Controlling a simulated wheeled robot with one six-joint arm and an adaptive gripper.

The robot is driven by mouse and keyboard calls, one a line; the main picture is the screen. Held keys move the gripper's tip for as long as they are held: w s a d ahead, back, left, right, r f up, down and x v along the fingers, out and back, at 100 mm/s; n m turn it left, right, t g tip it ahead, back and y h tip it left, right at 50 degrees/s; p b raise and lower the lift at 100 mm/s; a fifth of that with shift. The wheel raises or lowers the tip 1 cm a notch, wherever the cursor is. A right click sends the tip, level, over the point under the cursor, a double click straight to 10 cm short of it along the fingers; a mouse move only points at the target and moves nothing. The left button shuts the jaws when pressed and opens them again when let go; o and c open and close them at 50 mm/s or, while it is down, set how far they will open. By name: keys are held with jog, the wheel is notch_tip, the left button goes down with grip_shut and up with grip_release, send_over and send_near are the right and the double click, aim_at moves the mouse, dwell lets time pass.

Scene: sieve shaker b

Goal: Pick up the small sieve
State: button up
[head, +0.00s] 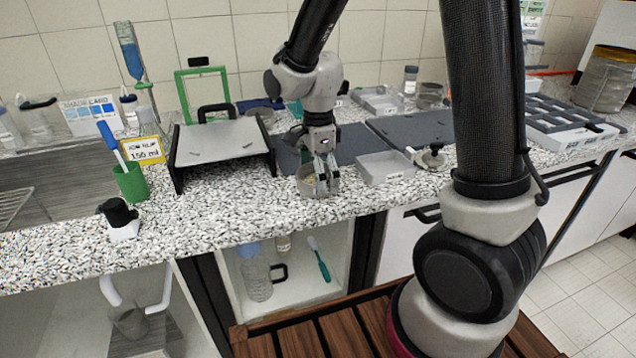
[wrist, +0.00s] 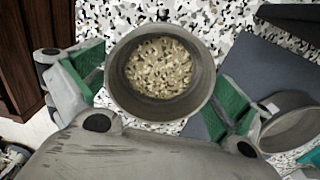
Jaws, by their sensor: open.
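The small sieve (head: 307,181) is a round grey ring standing on the speckled counter near its front edge. In the wrist view the sieve (wrist: 116,88) lies between the two green-padded fingers, and its inside shows a beige speckled pattern. My gripper (head: 325,178) points down at the sieve in the head view and partly hides it. In the wrist view my gripper (wrist: 160,88) is open, with one finger on each side of the sieve. The pads are close to its outer wall; I cannot tell whether they touch it.
A grey rectangular tray (head: 386,168) stands just right of the sieve, and a raised grey plate on a black frame (head: 222,140) stands to its left. A dark mat (wrist: 262,66) lies behind, with another round grey dish (wrist: 292,125). The counter's front edge is close.

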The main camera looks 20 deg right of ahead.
jog(key=c, duration=0.8)
jog(key=shift+r, duration=0.1)
